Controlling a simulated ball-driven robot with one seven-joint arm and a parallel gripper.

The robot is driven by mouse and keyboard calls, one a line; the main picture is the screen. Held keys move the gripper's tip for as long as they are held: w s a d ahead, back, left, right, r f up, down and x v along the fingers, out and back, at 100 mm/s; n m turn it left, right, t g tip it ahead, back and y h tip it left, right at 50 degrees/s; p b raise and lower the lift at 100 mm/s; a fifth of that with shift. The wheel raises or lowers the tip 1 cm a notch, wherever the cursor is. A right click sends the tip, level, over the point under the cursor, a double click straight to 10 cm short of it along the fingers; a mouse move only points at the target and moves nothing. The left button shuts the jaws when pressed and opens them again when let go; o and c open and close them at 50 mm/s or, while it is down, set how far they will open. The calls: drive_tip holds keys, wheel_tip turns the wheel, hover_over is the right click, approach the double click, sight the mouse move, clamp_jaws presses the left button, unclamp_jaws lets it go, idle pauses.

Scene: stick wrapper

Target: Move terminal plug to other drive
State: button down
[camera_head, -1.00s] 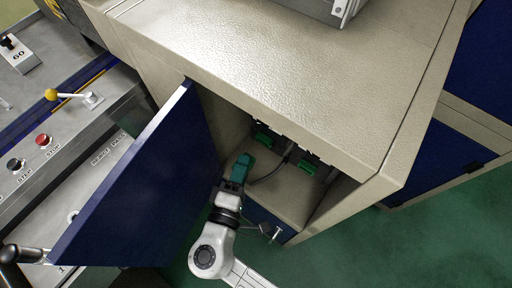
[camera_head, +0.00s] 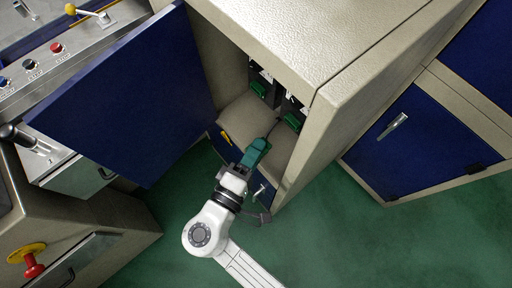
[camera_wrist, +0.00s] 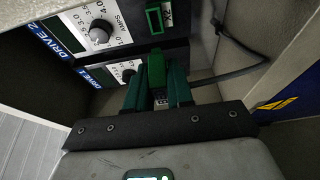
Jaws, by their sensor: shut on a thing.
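My gripper (camera_head: 246,166) is shut on the green terminal plug (camera_head: 258,149) at the mouth of the open cabinet. In the wrist view the plug (camera_wrist: 157,68) sits between my dark green fingers (camera_wrist: 157,92), with a dark cable to its right. Two drives with green sockets, one at the left (camera_head: 260,88) and one at the right (camera_head: 292,121), are inside the cabinet. The plug is apart from both in the head view. In the wrist view the Drive 2 panel (camera_wrist: 72,38) shows a green-rimmed socket (camera_wrist: 153,20). The Drive 1 panel (camera_wrist: 100,77) lies below it, partly hidden by my fingers.
The open blue door (camera_head: 135,95) stands to the left of my arm. The beige cabinet top (camera_head: 320,35) overhangs the opening. A yellow-marked blue panel (camera_wrist: 285,100) is close at the right in the wrist view. Green floor is free at the lower right.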

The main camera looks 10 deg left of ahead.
drive_tip(key=shift+d, duration=0.1)
drive_tip(key=shift+w+d+b, duration=0.15)
drive_tip(key=shift+w+d, duration=0.7)
drive_tip(key=shift+w, duration=0.3)
drive_tip(key=shift+w+d+b, duration=0.15)
drive_tip(key=shift+w+d, duration=0.7)
drive_tip(key=shift+w, duration=0.3)
drive_tip(key=shift+b, duration=0.4)
drive_tip(key=shift+w+d, duration=0.55)
drive_tip(key=shift+w, duration=0.15)
idle(0.8)
drive_tip(key=c, duration=0.9)
unclamp_jaws()
drive_tip(key=shift+s, duration=0.1)
drive_tip(key=b+v, duration=0.1)
drive_tip(key=v, duration=0.9)
drive_tip(key=shift+s+a, duration=0.1)
drive_tip(key=shift+s, duration=0.2)
